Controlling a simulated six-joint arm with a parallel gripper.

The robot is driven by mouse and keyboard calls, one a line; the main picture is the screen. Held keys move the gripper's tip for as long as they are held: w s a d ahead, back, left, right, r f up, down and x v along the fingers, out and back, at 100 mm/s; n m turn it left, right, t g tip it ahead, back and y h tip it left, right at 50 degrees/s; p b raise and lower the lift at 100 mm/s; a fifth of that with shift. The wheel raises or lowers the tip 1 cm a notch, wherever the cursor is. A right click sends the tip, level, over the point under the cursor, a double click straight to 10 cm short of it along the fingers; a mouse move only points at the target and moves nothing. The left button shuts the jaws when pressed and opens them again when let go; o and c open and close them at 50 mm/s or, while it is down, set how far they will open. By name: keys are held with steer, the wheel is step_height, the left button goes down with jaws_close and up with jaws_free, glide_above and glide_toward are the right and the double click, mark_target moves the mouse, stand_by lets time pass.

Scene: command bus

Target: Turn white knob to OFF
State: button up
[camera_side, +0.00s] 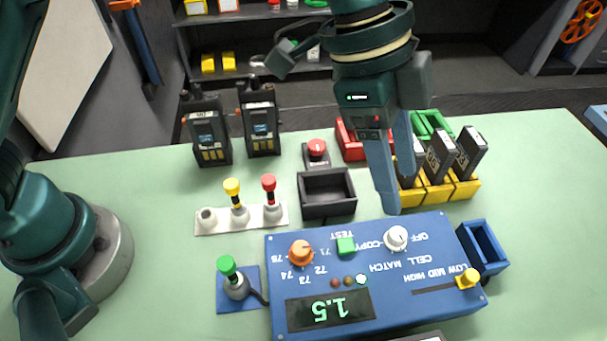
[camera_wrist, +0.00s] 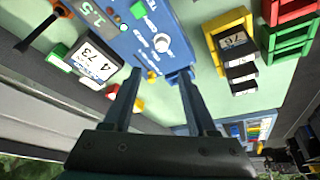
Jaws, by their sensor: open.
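In the wrist view the white knob (camera_wrist: 162,43) lies beyond the gap between my fingertips, and the blue panel (camera_wrist: 170,12) is partly cut off. My gripper (camera_side: 388,208) points down and appears just behind and above the knob, apart from it. In the wrist view my gripper (camera_wrist: 157,76) is open and holds nothing.
The panel also bears an orange knob (camera_side: 301,252), a green button (camera_side: 346,246), a yellow slider (camera_side: 467,279) and a display (camera_side: 328,309) reading 1.5. A blue bin (camera_side: 485,248) and yellow holders (camera_side: 464,190) stand to the right. A black tray (camera_side: 327,194) is behind.

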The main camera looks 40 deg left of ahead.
glide_above(396, 233)
steer(key=a, duration=0.3)
steer(key=f, duration=0.4)
steer(key=shift+s+d+f, duration=0.15)
steer(key=shift+d+f, duration=0.1)
steer(key=shift+x, duration=2.35)
jaws_close()
